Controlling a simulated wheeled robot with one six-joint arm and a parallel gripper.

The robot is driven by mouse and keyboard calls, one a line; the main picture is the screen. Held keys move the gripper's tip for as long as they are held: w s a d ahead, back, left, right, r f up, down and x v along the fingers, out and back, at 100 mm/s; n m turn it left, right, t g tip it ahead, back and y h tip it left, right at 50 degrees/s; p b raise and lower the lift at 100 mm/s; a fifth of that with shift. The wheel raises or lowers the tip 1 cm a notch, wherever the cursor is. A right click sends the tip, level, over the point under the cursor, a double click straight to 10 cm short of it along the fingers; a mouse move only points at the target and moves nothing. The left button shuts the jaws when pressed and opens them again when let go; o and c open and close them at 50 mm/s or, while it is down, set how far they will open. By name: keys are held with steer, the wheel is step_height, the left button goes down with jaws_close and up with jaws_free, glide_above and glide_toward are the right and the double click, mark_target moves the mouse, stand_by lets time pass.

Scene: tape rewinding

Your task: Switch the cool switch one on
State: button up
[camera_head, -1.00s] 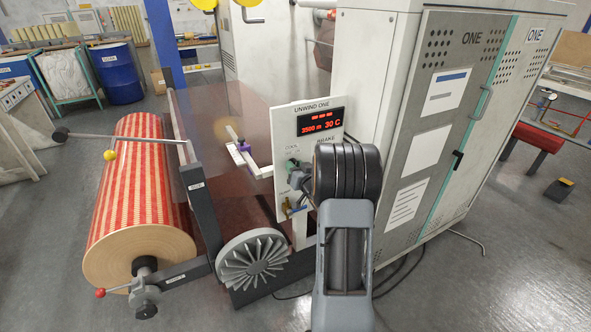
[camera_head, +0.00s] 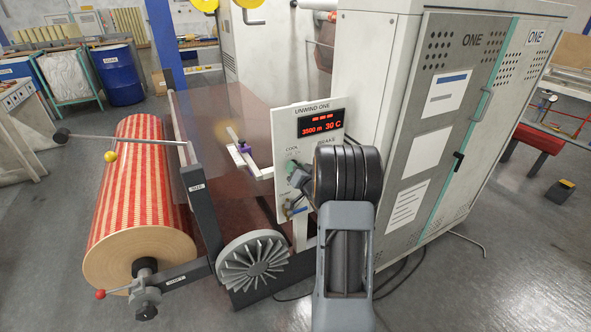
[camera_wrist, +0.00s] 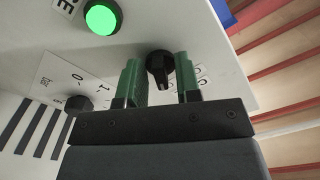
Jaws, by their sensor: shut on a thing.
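In the wrist view a black rotary knob (camera_wrist: 160,66) on the white panel sits between the two green fingers of my gripper (camera_wrist: 157,74). My gripper is shut on this knob. Small lettering beside it is partly covered by a finger. In the head view the "COOL" label (camera_head: 291,149) is on the left part of the UNWIND ONE panel (camera_head: 284,117), with my gripper (camera_head: 294,170) just below it. The knob itself is hard to make out there behind my arm.
A second black knob (camera_wrist: 78,104) with 0 and 1 marks is left of my gripper in the wrist view. A lit green button (camera_wrist: 103,17) is nearby. A striped roll (camera_head: 137,190) stands left of the panel, a tall cabinet (camera_head: 425,190) right.

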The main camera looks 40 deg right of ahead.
steer(key=o, duration=0.5)
steer(key=shift+o, duration=0.2)
steer(key=s+a, duration=0.2)
steer(key=s, duration=1.1)
steer(key=shift+s+b, duration=0.35)
steer(key=shift+b, duration=0.05)
